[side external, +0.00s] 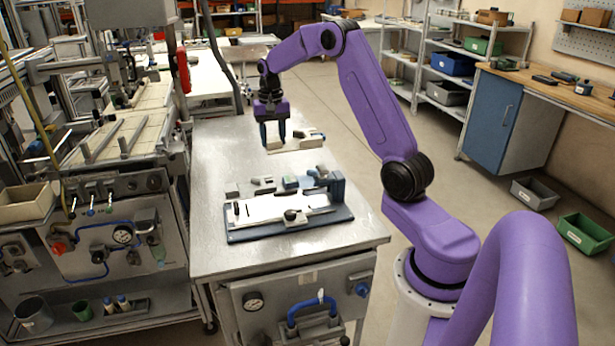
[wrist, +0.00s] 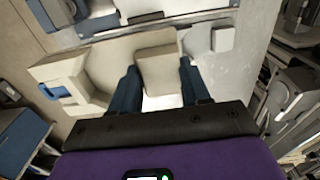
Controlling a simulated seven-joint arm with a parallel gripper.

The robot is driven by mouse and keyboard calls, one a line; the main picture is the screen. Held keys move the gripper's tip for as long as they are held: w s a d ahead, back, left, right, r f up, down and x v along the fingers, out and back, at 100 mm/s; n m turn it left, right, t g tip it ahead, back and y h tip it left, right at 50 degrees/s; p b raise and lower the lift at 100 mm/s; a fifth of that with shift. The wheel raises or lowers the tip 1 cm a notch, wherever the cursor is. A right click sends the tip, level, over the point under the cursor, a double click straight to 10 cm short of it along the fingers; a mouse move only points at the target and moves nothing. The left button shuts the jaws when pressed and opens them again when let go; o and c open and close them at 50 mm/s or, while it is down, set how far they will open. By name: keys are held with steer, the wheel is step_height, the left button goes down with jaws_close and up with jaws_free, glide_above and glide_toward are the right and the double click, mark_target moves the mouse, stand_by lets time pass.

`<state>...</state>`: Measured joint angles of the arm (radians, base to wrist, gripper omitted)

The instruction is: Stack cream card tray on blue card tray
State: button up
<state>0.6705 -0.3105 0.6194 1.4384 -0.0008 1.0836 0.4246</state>
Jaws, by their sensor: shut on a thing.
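My gripper (side external: 272,138) is low over the far part of the metal table in the side view, fingers pointing down. In the wrist view my gripper (wrist: 158,66) has its dark blue fingers on either side of a cream piece, which I take to be the cream card tray (wrist: 160,76); it is shut on it. The tray's pale lower edge (side external: 274,147) shows under the fingers in the side view. A small blue piece (side external: 290,182) lies nearer the camera, behind the white-topped board; I cannot tell whether it is the blue card tray.
A dark blue board with a white top (side external: 270,208) lies at the table's near part, with several small grey pieces behind it. A pale block (side external: 311,142) is right of my gripper. The table's left middle (side external: 212,160) is clear. Machinery stands along the left edge.

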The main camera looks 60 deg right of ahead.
mark_target(290, 139)
steer(key=d, duration=0.4)
steer(key=s+d, duration=0.1)
steer(key=d, duration=0.1)
steer(key=shift+d, duration=0.15)
steer(key=shift+s+d+f, duration=0.1)
steer(key=shift+d+f, duration=0.1)
steer(key=shift+f, duration=1)
steer(key=shift+d+f, duration=0.15)
steer(key=shift+f, duration=5.65)
steer(key=o, duration=1.2)
steer(key=shift+f, duration=0.1)
